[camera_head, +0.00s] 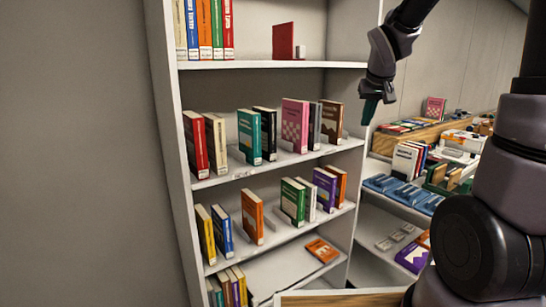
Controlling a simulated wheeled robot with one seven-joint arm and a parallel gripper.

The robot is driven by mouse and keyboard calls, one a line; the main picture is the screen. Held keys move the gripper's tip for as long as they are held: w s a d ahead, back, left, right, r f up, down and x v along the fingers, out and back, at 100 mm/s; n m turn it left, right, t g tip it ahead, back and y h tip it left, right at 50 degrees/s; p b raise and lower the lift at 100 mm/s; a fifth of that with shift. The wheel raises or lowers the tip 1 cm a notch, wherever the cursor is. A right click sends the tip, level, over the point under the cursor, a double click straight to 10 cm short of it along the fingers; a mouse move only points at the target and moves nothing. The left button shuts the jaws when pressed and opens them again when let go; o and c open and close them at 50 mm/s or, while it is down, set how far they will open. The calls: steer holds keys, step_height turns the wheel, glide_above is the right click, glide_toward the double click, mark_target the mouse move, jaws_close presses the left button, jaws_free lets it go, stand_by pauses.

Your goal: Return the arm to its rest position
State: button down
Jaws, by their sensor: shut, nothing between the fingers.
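My gripper (370,110) hangs at the upper right, pointing down, with its dark fingers together and nothing seen between them. It is in front of the right side of the white bookshelf (173,150), near the shelf's right upright. I cannot tell whether it touches the shelf. The arm's dark links come down from the top edge, and a large part of my arm fills the lower right of the view, hiding what is behind it.
The bookshelf holds several upright books, such as a pink book (294,125), and an orange book (322,250) lies flat low down. At right, a side shelf holds blue trays (400,190) and white books (405,160). A wooden edge (340,298) shows at the bottom. The grey wall at left is bare.

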steer(key=s+a+r+m+y, duration=0.1)
steer(key=s+r, duration=0.3)
steer(key=s, duration=0.7)
steer(key=s+a+r+m+y, duration=0.1)
steer(key=s+r, duration=0.3)
steer(key=s, duration=0.7)
steer(key=shift+s+a+m+t+y, duration=0.15)
steer(key=shift+s+m+t+y, duration=0.2)
steer(key=shift+m, duration=0.25)
